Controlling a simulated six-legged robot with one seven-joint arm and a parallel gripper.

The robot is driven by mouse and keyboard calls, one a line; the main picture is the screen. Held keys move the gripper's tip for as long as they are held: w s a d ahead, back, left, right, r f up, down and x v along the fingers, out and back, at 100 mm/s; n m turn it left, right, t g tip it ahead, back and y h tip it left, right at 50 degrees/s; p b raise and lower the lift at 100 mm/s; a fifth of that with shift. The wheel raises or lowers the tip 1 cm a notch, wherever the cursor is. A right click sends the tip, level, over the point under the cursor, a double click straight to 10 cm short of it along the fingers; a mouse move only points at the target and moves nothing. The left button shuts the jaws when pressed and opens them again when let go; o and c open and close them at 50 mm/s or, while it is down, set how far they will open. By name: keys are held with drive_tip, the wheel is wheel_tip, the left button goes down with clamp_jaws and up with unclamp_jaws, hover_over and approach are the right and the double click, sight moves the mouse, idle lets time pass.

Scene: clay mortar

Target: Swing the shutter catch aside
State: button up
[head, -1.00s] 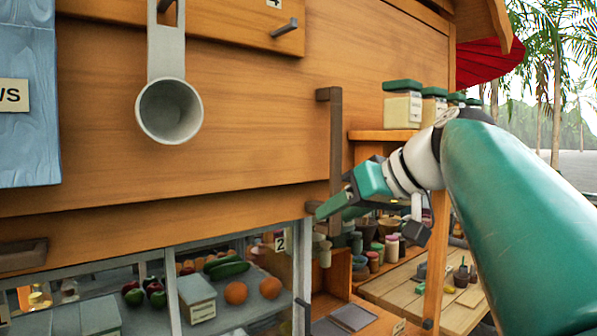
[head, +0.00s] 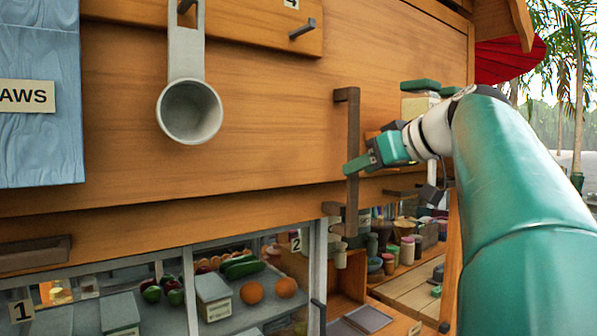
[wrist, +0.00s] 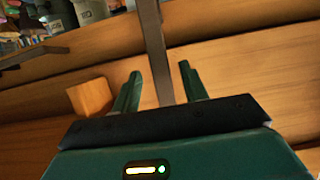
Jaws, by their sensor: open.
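A dark upright bar (head: 352,125), which looks like the shutter catch, stands against the wooden front panel (head: 270,130), with a short arm at its top and a block at its foot. My gripper (head: 358,166) is at the lower half of the bar, and one green finger overlaps it in the head view. In the wrist view, the bar (wrist: 153,40) runs down between the two open fingers of my gripper (wrist: 158,82). Nothing is gripped. Whether the fingers touch the bar cannot be told. The bar's lower part is hidden behind the gripper in the wrist view.
A grey scoop (head: 190,110) hangs on the panel at left, beside a blue board (head: 35,110). A peg (head: 302,29) sticks out above. Below is a glass-fronted case (head: 230,270) with produce.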

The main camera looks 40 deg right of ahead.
sight(311, 173)
drive_tip(key=shift+x, duration=1.8)
drive_tip(key=shift+c, duration=0.4)
clamp_jaws()
drive_tip(key=a+m, duration=0.1)
drive_tip(key=a+m+y, duration=0.1)
drive_tip(key=a, duration=0.1)
drive_tip(key=a+r+y, duration=0.1)
drive_tip(key=a, duration=0.1)
drive_tip(key=shift+m, duration=0.4)
drive_tip(key=shift+s+a+r+m+y, duration=0.1)
drive_tip(key=shift+a+m+y, duration=0.2)
drive_tip(key=shift+a, duration=0.1)
drive_tip(key=shift+o, duration=0.4)
unclamp_jaws()
drive_tip(key=shift+a, duration=0.1)
